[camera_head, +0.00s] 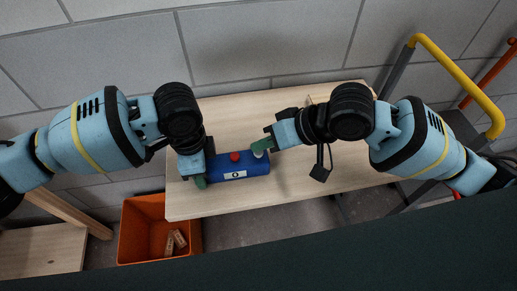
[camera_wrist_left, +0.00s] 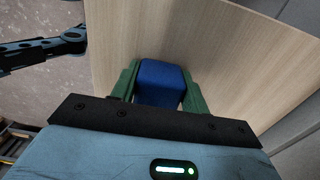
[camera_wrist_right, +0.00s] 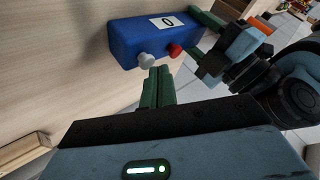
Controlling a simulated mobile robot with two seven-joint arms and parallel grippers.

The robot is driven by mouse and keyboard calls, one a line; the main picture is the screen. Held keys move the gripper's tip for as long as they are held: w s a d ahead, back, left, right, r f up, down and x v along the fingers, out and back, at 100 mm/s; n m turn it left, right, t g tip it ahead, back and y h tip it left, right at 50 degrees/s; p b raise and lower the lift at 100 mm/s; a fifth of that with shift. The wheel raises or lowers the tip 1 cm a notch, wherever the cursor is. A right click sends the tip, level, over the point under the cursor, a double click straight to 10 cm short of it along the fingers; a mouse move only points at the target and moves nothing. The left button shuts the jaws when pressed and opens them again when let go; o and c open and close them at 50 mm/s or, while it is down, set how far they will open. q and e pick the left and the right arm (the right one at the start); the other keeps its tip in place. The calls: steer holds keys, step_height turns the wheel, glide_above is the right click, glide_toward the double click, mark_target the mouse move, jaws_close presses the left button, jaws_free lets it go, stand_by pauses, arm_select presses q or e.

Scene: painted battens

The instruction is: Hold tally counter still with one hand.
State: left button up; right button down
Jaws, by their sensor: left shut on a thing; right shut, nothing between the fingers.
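The tally counter (camera_head: 240,165) is a blue box on the pale wooden table, with a red button (camera_wrist_right: 175,50), a white button (camera_wrist_right: 146,61) and a white label reading 0 (camera_wrist_right: 167,22). My left gripper (camera_head: 203,170) is shut on the counter's left end; in the left wrist view its green fingers stand on both sides of the blue body (camera_wrist_left: 160,84). My right gripper (camera_head: 262,146) is shut and empty, its fingertips close beside the white button. I cannot tell whether they touch it. The right wrist view shows its green fingers (camera_wrist_right: 159,72) together.
An orange bin (camera_head: 130,225) with wooden blocks (camera_head: 178,240) stands below the front left. A yellow-railed cart (camera_head: 460,75) stands at the right. A block wall is behind.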

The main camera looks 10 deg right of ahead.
mark_target(264, 158)
steer(key=shift+f, duration=0.55)
stand_by(0.4)
steer(key=shift+r, duration=1)
steer(key=shift+r, duration=2.5)
stand_by(0.7)
step_height(264, 158, up, 4)
steer(key=shift+f, duration=0.1)
steer(key=shift+f, duration=0.15)
stand_by(0.4)
